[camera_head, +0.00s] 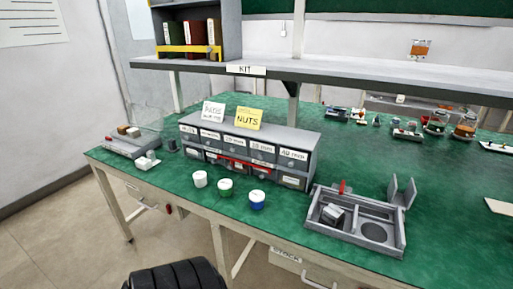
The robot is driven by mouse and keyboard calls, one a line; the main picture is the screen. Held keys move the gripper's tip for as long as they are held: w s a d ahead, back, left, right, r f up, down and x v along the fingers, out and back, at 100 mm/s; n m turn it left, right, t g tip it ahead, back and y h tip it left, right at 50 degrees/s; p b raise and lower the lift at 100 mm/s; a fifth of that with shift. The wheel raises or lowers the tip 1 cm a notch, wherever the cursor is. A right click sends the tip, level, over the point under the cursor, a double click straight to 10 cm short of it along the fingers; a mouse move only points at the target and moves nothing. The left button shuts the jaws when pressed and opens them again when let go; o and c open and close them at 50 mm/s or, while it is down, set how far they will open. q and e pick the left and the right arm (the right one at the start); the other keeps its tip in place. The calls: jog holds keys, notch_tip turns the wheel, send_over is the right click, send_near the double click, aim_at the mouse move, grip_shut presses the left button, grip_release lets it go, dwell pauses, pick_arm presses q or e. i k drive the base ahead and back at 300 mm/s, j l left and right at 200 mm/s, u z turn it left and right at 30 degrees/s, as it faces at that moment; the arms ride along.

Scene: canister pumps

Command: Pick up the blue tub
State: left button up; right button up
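The blue tub (257,200) stands upright on the green worktop, with a white top and a blue lower body. It is the rightmost of three small tubs in front of the grey drawer cabinet. A green-and-white tub (225,188) stands to its left, and an all-white tub (200,179) stands further left. The three tubs are apart from each other. Neither of my grippers is in view.
The grey drawer cabinet (305,160) stands close behind the tubs. A grey compartment tray (350,238) with a small grey block in it lies to the right. A shelf (340,75) runs above the back. The worktop's front edge is close to the tubs.

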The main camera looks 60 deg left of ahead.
aim_at(256, 197)
jog(key=u, duration=1.9)
jog(key=i+j, duration=0.1)
jog(key=j, duration=0.15)
